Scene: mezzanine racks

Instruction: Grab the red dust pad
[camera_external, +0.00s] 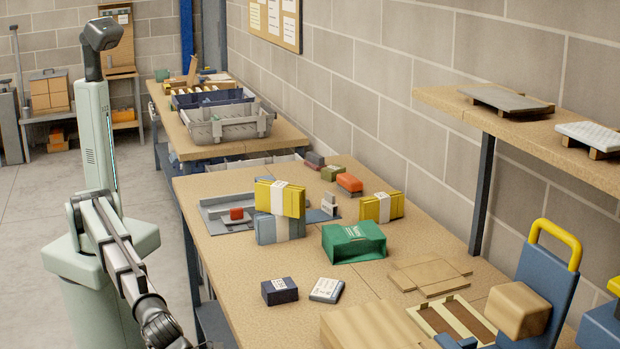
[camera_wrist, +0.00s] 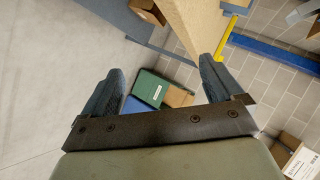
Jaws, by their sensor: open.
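Two reddish pieces show in the external view, and I cannot tell for sure which is the dust pad. A small red block (camera_external: 237,214) sits in a shallow grey tray (camera_external: 212,222) on the near bench. A larger orange-red pad (camera_external: 349,182) lies farther back, on top of a dark block. My gripper (camera_wrist: 161,64) is open in the wrist view, with nothing between its fingers. In the external view my arm hangs low left of the bench, its end running off the bottom edge. Neither red piece shows in the wrist view.
Yellow packs (camera_external: 280,199), a green box (camera_external: 353,242), a dark blue box (camera_external: 279,291) and a white-labelled box (camera_external: 326,290) stand on the bench (camera_external: 225,260). A shelf (camera_external: 510,135) overhangs the right side. Green and blue boxes (camera_wrist: 150,88) lie below my gripper.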

